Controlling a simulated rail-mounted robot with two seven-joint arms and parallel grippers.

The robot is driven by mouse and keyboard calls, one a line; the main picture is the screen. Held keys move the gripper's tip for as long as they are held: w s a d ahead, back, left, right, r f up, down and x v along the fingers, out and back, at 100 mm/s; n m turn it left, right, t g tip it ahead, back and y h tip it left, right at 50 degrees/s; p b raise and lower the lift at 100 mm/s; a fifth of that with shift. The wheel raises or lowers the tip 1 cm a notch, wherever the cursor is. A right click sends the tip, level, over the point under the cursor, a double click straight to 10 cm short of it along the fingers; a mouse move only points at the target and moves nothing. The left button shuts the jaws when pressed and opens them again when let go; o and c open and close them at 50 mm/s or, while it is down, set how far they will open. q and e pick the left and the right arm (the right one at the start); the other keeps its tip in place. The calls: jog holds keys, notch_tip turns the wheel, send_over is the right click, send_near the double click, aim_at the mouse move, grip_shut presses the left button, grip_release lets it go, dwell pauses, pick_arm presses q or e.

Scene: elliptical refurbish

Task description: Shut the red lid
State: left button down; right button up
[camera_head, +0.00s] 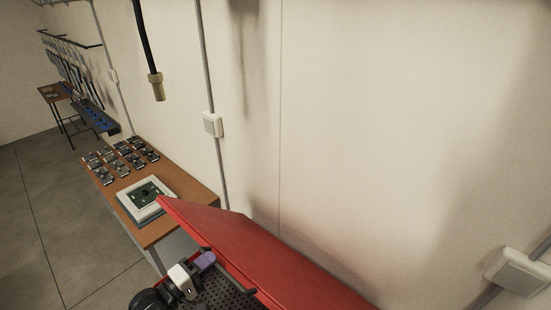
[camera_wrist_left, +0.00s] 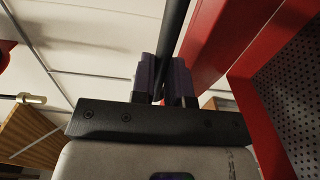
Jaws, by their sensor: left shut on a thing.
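The red lid (camera_head: 265,252) is in the lower middle of the head view, a long sloping panel standing raised over a dark perforated surface (camera_head: 228,290). Red frame parts (camera_wrist_left: 212,45) also show in the left wrist view, with a perforated panel (camera_wrist_left: 298,90) at right. My left gripper (camera_head: 206,261) is at the lid's near edge. Its purple fingers (camera_wrist_left: 163,78) are shut on a dark round bar (camera_wrist_left: 177,35), seemingly the lid's handle. My right gripper is not in view.
A wooden table (camera_head: 158,231) stands left of the lid, with a white framed device (camera_head: 131,208) and several small dark parts (camera_head: 120,160). A cable with a brass-coloured end (camera_head: 156,86) hangs above. A pale wall (camera_head: 400,120) lies close behind the lid. Open floor (camera_head: 50,235) is at left.

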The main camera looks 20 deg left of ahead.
pick_arm(q)
jog(key=s+a+f+b, duration=0.2)
jog(key=s+f+b, duration=0.2)
jog(key=s+f, duration=0.3)
jog(key=shift+s+a+f+b, duration=0.15)
jog(key=shift+f+b, duration=0.2)
jog(key=shift+f, duration=0.6)
jog(key=shift+r, duration=0.1)
jog(key=s+a+f+b, duration=0.1)
jog(key=s+f+b, duration=0.4)
jog(key=f, duration=0.5)
jog(key=shift+s+a+f+b, duration=0.3)
jog(key=shift+a+b, duration=0.1)
jog(key=shift+b, duration=0.2)
